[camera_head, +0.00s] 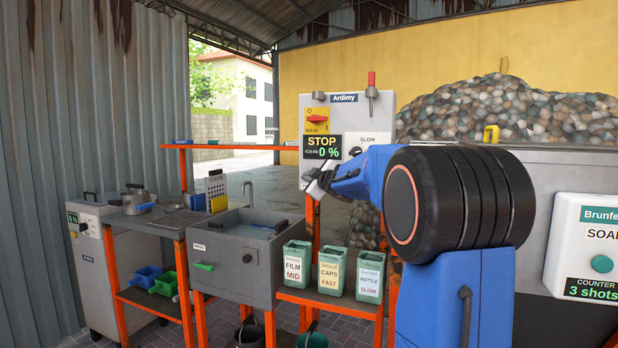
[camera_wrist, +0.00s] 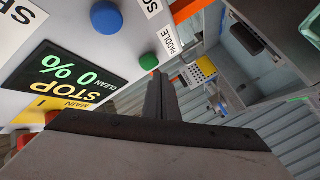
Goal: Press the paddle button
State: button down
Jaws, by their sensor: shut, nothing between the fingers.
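The paddle button is a green round button (camera_wrist: 149,61) on the white machine panel in the wrist view. The label reading PADDLE (camera_wrist: 173,40) is beside it. My gripper (camera_wrist: 158,76) is shut and empty, its fingertips just below the green button in the picture. I cannot tell whether they touch it. In the head view my gripper (camera_head: 318,186) is in front of the lower part of the Ardimy machine (camera_head: 380,108), and the green button is hidden there.
A blue button (camera_wrist: 106,16) is near the green one. The display (camera_wrist: 68,72) reads STOP and 0 %. A red main switch (camera_head: 317,118) is on the panel. A sink (camera_head: 240,245) and three labelled bins (camera_head: 330,270) stand lower left. A soap dispenser (camera_head: 590,245) is at right.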

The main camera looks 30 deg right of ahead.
jog(key=shift+w+d, duration=0.15)
dwell(0.6)
jog(key=shift+w+d, duration=0.15)
jog(key=shift+w+d, duration=0.3)
jog(key=shift+d, duration=0.1)
dwell(1.0)
jog(key=shift+s+a, duration=0.1)
dwell(0.4)
jog(key=shift+s+a, duration=0.5)
jog(key=shift+a, duration=0.1)
jog(key=shift+s+a, duration=0.8)
jog(key=shift+a, duration=0.2)
jog(key=shift+s+a, duration=0.75)
jog(key=shift+a, duration=0.25)
